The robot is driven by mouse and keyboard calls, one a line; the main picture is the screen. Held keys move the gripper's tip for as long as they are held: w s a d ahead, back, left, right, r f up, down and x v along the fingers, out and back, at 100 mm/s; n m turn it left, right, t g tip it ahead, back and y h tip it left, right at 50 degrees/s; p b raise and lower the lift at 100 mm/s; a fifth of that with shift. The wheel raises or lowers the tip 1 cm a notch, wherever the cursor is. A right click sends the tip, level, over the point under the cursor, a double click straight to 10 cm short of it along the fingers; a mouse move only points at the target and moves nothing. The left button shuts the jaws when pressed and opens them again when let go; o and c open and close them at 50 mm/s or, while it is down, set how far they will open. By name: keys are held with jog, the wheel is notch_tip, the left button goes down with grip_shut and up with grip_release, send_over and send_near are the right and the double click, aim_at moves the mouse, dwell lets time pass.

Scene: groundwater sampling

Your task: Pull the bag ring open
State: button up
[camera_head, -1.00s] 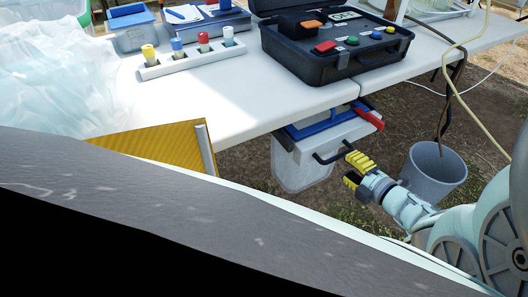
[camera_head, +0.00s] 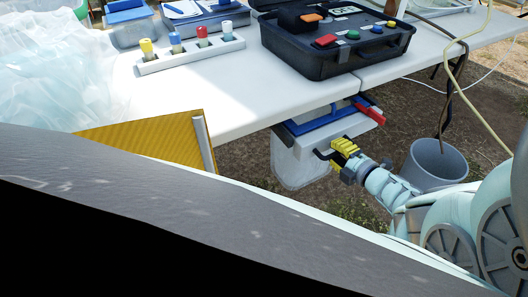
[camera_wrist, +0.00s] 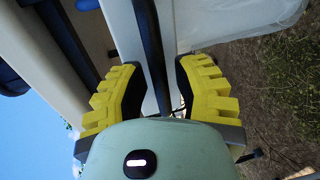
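The bag ring is a pale frame (camera_head: 312,146) under the table's front edge, with a translucent bag (camera_head: 295,168) hanging from it. The bag also shows at the top right of the wrist view (camera_wrist: 235,18). A dark handle (camera_head: 322,154) sticks out from the frame's front; my gripper hides its right part. My gripper (camera_head: 343,150) has yellow ribbed fingers and is at this handle. In the wrist view my gripper (camera_wrist: 157,78) has its fingers apart, with the dark handle bar (camera_wrist: 150,45) running between them and gaps visible beside it. Contact cannot be told.
A blue tray and red clip (camera_head: 368,112) sit above the frame. The white table (camera_head: 260,105) holds a black case (camera_head: 345,55) and a vial rack (camera_head: 190,60). A yellow panel (camera_head: 150,142) stands at left.

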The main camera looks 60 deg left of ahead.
grip_shut()
jog(key=shift+d, duration=0.15)
